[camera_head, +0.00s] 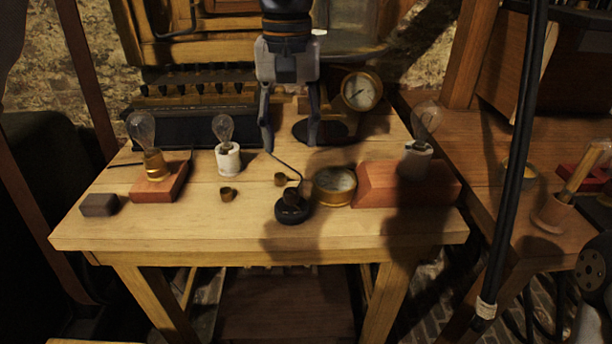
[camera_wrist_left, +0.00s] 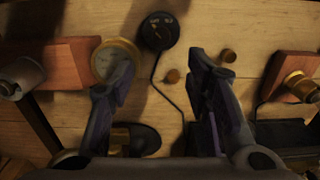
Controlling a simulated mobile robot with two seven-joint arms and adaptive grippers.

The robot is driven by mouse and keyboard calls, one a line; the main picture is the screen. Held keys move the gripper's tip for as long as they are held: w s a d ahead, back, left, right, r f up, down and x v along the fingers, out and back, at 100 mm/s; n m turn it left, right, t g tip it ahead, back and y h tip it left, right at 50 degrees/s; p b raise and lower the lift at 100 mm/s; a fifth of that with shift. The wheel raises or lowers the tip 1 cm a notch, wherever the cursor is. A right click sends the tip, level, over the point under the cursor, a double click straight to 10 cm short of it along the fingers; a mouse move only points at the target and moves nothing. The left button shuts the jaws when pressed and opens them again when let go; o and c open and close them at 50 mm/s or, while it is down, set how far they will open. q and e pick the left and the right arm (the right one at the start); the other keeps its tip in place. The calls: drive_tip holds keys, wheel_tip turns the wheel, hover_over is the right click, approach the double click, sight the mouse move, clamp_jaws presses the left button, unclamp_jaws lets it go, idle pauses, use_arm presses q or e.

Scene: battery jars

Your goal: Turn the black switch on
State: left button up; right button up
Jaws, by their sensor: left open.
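The black switch (camera_head: 293,210) is a small round black piece with a knob on top, near the front of the wooden table. It also shows in the left wrist view (camera_wrist_left: 159,31), with light markings on its face; I cannot read its setting. A thin dark wire runs back from it. My left gripper (camera_head: 290,147) is open and empty behind the switch, apart from it, with its fingers pointing down. In the left wrist view the gripper (camera_wrist_left: 158,72) has its fingers spread, with the wire between them and the switch beyond the tips.
A brass gauge (camera_head: 334,186) lies just right of the switch, beside a reddish wooden block (camera_head: 375,186). Small brass caps (camera_head: 228,194) lie to the left. Bulbs in a white holder (camera_head: 228,160) and on a wooden base (camera_head: 160,187) stand further left. The table's front edge is clear.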

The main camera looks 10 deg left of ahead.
sight(291, 191)
use_arm(q)
drive_tip(key=f, duration=1.1)
drive_tip(key=shift+s, duration=0.4)
drive_tip(key=shift+r, duration=0.1)
clamp_jaws()
